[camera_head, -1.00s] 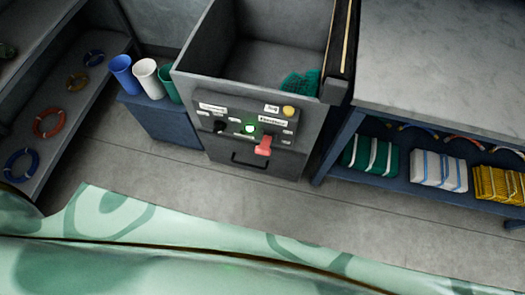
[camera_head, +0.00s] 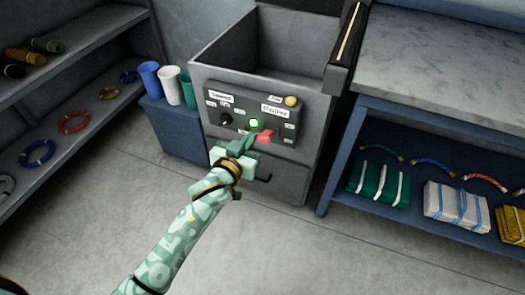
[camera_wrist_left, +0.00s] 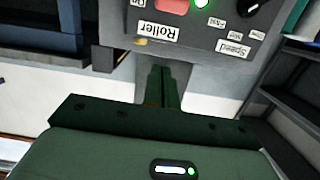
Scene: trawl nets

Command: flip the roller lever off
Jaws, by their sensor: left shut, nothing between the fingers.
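The roller lever (camera_head: 265,136) is a red handle on the dark control panel (camera_head: 240,112) of a grey bin-topped machine. In the left wrist view, the lever (camera_wrist_left: 172,5) shows at the top edge, partly cut off, beside a "Roller" label (camera_wrist_left: 153,29). A green lamp (camera_head: 254,123) is lit beside it. My left gripper (camera_head: 248,139) is shut and empty, just left of the lever in the head view. In the wrist view its fingers (camera_wrist_left: 162,76) are together, below the panel in the picture. I cannot tell whether they touch the machine. My right gripper is not in view.
A black knob (camera_head: 226,120) and a yellow button (camera_head: 291,101) are on the panel. A drawer handle (camera_head: 256,178) is below. Cups (camera_head: 169,84) stand on a blue cabinet at left. A workbench (camera_head: 440,60) is at right. The floor in front is clear.

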